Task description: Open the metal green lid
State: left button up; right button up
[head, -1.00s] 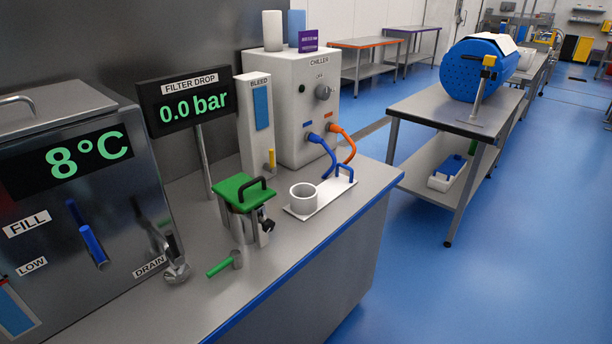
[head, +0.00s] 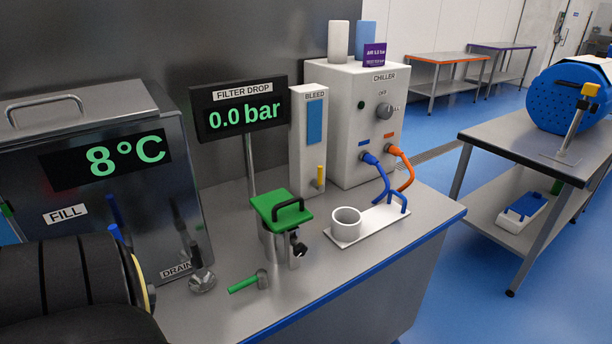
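The green lid (head: 280,210) lies flat on top of a metal housing (head: 268,246) on the steel counter. It has a black bar handle (head: 289,209) across its top and looks closed. A dark clamp or knob (head: 298,247) sits at the front right of the housing, just below the lid. A dark ribbed part of my own arm fills the lower left corner of the head view, in front of the tank. Neither gripper's fingers are in view, and nothing touches the lid.
A green-handled valve (head: 246,284) lies in front of the housing. A white tray (head: 372,226) with a cup (head: 346,221) stands to its right. The display post, bleed column (head: 311,142) and chiller (head: 358,120) stand behind. The steel tank (head: 90,170) is at left.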

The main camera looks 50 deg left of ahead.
aim_at(281, 212)
jog(key=i, duration=1.25)
jog(key=u, duration=1.9)
